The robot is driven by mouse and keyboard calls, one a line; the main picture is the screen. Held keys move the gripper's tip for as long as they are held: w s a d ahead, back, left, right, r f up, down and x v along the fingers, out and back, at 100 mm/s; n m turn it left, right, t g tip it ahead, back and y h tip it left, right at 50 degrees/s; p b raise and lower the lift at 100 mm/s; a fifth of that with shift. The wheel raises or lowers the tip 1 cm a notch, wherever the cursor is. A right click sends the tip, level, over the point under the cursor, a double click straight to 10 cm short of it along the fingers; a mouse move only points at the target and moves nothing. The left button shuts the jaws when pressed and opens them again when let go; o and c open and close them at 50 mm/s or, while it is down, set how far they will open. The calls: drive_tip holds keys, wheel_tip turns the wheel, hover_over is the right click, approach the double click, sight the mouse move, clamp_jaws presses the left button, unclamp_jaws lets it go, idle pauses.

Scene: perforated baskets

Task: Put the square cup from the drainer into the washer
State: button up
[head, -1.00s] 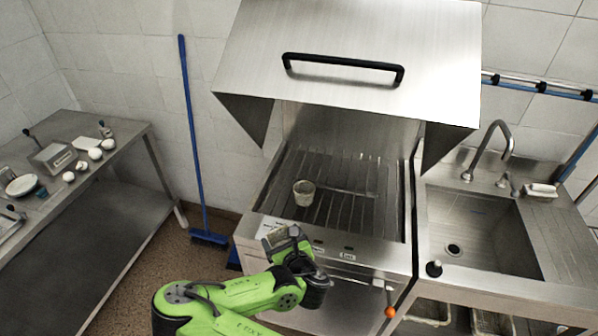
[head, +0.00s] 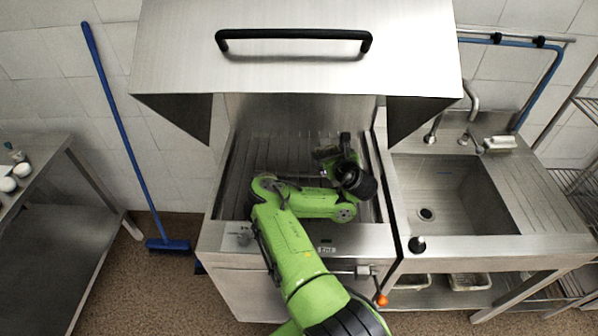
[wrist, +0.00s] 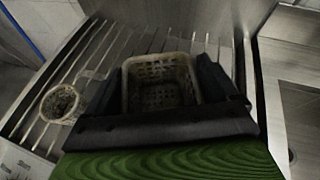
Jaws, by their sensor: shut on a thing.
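In the wrist view a pale square perforated cup (wrist: 160,92) sits between the two dark fingers of my gripper (wrist: 163,82), which is shut on it. The cup's mouth faces up and it looks empty. In the head view my gripper (head: 328,155) is over the slatted bed of the washer (head: 240,165), right of its middle. The cup is hard to make out there. I cannot tell whether it touches the slats. The washer's steel hood (head: 300,70) is raised.
A round perforated cup (wrist: 60,103) stands on the slats left of the square cup; my arm hides it in the head view. A sink (head: 450,190) is to the right. A blue broom (head: 125,135) leans on the wall at left, near a steel table (head: 50,170).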

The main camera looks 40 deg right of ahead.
wheel_tip(320, 180, down, 10)
drive_tip(key=shift+s+r+b, duration=0.1)
drive_tip(key=shift+b, duration=0.8)
